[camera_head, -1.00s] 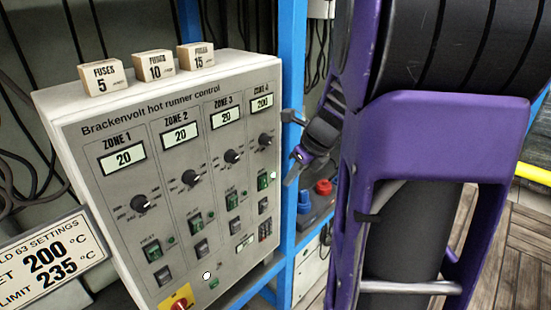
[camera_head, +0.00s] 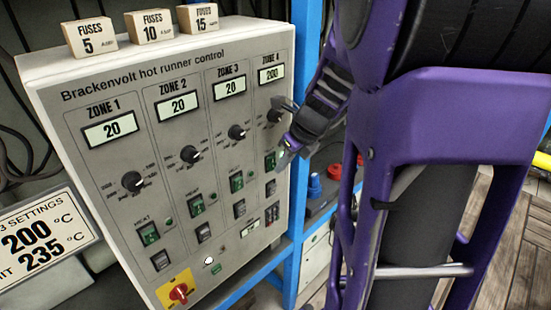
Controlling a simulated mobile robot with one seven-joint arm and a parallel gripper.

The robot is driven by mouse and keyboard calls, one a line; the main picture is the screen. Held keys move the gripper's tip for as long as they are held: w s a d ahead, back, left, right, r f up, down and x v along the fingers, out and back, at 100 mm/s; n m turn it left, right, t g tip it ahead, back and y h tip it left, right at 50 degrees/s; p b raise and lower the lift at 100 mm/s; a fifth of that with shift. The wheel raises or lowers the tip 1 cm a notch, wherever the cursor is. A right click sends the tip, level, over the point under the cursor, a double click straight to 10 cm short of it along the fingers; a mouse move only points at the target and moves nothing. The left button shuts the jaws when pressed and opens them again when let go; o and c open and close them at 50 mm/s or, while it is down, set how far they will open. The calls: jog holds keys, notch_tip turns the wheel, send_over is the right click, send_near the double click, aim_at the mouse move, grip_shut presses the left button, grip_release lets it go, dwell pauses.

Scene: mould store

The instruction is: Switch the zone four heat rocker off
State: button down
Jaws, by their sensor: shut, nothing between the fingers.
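The control box (camera_head: 85,101) stands on the left with columns for zones 1 to 4. The zone 4 display (camera_head: 271,73) reads 200. Its knob (camera_head: 274,116) is partly covered by my gripper. The green zone 4 heat rocker (camera_head: 271,160) is low in that column, its right side next to my gripper. My gripper (camera_head: 287,143) is shut and empty, in front of the zone 4 column close to the rocker. I cannot tell whether it touches the panel. The rocker's pressed side is too small to tell.
Green heat rockers for zone 1 (camera_head: 149,234), zone 2 (camera_head: 196,206) and zone 3 (camera_head: 237,181) sit left. A red main switch (camera_head: 179,293) is at the lower panel. Three fuse boxes (camera_head: 148,27) stand on top. A blue post (camera_head: 304,110) stands right of the box.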

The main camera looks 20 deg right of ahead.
jog(key=shift+w+a+f+p, duration=0.1)
jog(key=shift+w+f+p, duration=0.15)
jog(key=shift+p, duration=0.25)
jog(key=shift+r, duration=0.15)
jog(key=shift+r+p, duration=0.65)
jog(key=shift+p, duration=0.3)
